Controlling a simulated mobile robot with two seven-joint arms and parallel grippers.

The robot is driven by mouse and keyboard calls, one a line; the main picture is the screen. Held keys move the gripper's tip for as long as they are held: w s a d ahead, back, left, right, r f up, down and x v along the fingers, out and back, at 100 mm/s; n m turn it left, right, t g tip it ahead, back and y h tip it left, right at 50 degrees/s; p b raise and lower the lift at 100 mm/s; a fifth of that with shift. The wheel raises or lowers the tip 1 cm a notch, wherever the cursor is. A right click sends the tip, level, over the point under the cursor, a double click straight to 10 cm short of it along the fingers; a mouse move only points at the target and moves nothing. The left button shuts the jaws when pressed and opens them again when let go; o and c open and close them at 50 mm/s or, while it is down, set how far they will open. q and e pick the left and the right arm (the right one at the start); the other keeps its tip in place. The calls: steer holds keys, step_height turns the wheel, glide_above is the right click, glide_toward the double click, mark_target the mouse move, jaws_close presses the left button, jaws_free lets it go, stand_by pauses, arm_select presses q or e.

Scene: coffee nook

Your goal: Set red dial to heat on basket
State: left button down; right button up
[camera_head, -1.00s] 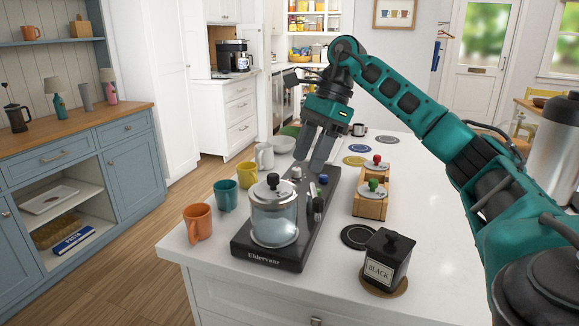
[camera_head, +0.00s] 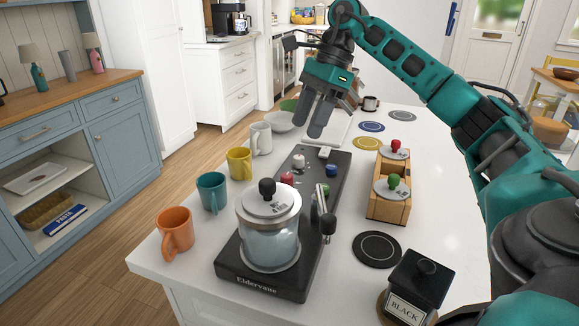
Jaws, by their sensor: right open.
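The red dial (camera_head: 287,178) sits on the black Eldervane base (camera_head: 262,284), just behind the lidded glass jar (camera_head: 270,235), whose lid knob stands close in front of it. A white dial (camera_head: 299,161), a blue dial (camera_head: 331,171) and a green dial (camera_head: 325,189) are on the same base. My right gripper (camera_head: 308,128) is open and empty, pointing down above and beyond the far end of the base, apart from the dials. The red dial's setting marks are too small to read. My left gripper is not in view.
Orange (camera_head: 176,232), teal (camera_head: 212,193), yellow (camera_head: 239,163) and white (camera_head: 261,138) mugs line the left side. A wooden stand (camera_head: 388,206) with red and green knobs, a dark coaster (camera_head: 377,248) and a BLACK canister (camera_head: 416,288) are on the right.

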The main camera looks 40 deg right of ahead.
mark_target(287, 175)
steer(key=b+x, duration=0.1)
steer(key=x, duration=0.8)
steer(key=shift+a+f, duration=0.1)
steer(key=shift+f, duration=0.3)
steer(key=shift+a+f, duration=0.25)
steer(key=shift+f, duration=0.4)
steer(key=shift+c, duration=0.2)
steer(key=shift+w, duration=0.1)
jaws_close()
